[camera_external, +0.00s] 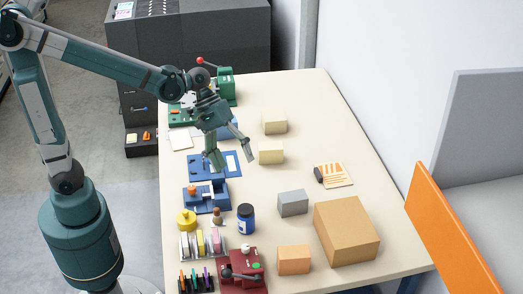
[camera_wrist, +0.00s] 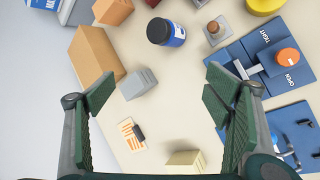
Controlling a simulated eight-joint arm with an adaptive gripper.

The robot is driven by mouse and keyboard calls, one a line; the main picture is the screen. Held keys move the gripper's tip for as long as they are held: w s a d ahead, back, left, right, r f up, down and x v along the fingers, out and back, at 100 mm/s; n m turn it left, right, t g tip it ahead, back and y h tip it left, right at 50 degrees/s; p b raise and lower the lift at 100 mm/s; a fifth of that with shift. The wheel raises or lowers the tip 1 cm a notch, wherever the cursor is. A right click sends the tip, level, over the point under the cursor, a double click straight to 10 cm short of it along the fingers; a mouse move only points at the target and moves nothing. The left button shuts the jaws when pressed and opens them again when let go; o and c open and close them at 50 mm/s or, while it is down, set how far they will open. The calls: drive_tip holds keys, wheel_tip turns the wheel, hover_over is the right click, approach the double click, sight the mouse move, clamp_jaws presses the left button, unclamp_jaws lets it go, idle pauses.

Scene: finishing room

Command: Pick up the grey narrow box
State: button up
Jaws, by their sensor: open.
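The grey box (camera_external: 293,203) stands on the cream table, left of a large brown box and right of a blue jar. It also shows in the wrist view (camera_wrist: 139,83), above and between my fingers, left of centre. My gripper (camera_external: 230,159) is open and empty above the table, up and to the left of the grey box. In the wrist view my gripper (camera_wrist: 158,100) has its two green-padded fingers spread wide. Nothing is between the pads at their height, and the grey box lies well beyond them.
The large brown box (camera_external: 347,231) and an orange-tan box (camera_external: 294,260) stand near the grey box. The blue jar (camera_external: 246,218) is on its left. An orange-striped card (camera_external: 333,175) lies behind it. Cream boxes (camera_external: 271,152) and blue fixtures (camera_external: 207,194) stand farther off.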

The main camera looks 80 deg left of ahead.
drive_tip(key=w+d+f+n+g+h, duration=0.1)
drive_tip(key=w+f+n+h, duration=0.25)
drive_tip(key=w, duration=0.75)
drive_tip(key=n+g+h, duration=0.1)
drive_tip(key=n+h, duration=0.3)
approach(292, 203)
drive_tip(key=shift+w+a+f+n+g+p, duration=0.2)
drive_tip(key=shift+w+f+n, duration=0.05)
drive_tip(key=shift+w+f, duration=0.2)
drive_tip(key=shift+w+a+f+n+g+p, duration=0.2)
drive_tip(key=shift+w+a+f, duration=0.1)
drive_tip(key=shift+f, duration=0.2)
drive_tip(key=shift+d, duration=0.15)
drive_tip(key=shift+b+x, duration=0.3)
drive_tip(key=shift+x, duration=0.9)
drive_tip(key=shift+d+f, duration=0.1)
